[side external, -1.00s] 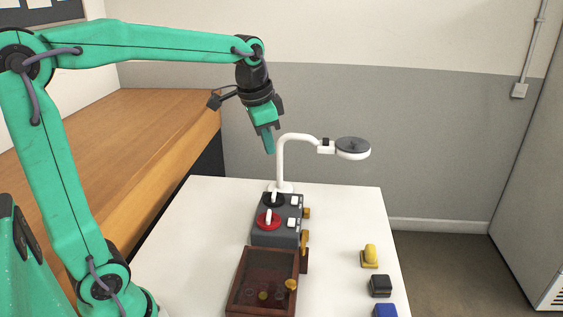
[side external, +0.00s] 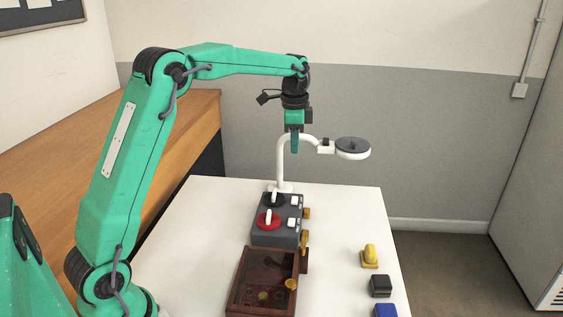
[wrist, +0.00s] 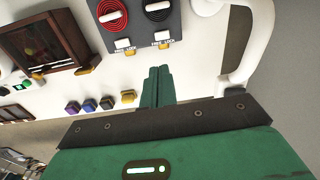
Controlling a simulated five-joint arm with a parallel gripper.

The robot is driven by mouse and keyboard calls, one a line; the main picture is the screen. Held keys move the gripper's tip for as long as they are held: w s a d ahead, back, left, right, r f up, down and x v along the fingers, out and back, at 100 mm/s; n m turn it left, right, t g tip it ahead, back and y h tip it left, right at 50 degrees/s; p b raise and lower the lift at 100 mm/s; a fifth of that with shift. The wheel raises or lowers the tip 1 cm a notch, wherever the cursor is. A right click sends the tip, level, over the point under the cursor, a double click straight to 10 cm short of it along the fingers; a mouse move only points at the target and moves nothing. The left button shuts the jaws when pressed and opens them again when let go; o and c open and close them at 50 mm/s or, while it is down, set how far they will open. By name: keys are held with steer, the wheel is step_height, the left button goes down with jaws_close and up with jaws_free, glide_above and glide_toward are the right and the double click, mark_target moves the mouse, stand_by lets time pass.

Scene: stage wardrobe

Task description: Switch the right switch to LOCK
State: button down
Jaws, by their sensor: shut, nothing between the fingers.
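A dark grey box (side external: 260,238) carries a red dial (side external: 268,222) and a black dial (side external: 274,199), each with a white handle. Beside each dial is a small white switch. In the wrist view the left switch (wrist: 123,44) and right switch (wrist: 161,34) sit above FREE and LOCK labels; the right one is beside the black dial (wrist: 157,9). I cannot tell which label either switch points to. My gripper (side external: 295,151) is shut and empty, above the box's far end and not touching it. Its fingers also show in the wrist view (wrist: 160,70).
A white lamp (side external: 281,160) stands behind the box, its arm close to my gripper. A brown glass-topped case (side external: 264,279) lies in front. A yellow item (side external: 370,256), a black block (side external: 380,286) and a blue block (side external: 385,311) sit right. The white table (side external: 340,220) is clear between.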

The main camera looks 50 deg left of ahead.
mark_target(295, 197)
steer(key=shift+w+a+f+m, duration=0.15)
steer(key=shift+w+a+f, duration=0.2)
steer(key=shift+w+f, duration=0.15)
steer(key=shift+w+a+f+m, duration=0.15)
steer(key=shift+w+a+f, duration=0.25)
steer(key=shift+f, duration=0.2)
step_height(295, 197, down, 14)
stand_by(0.5)
steer(key=shift+f, duration=0.2)
stand_by(0.3)
steer(key=shift+d, duration=0.1)
steer(key=shift+s+d+r, duration=0.15)
steer(key=shift+s+d, duration=0.35)
steer(key=shift+s, duration=0.05)
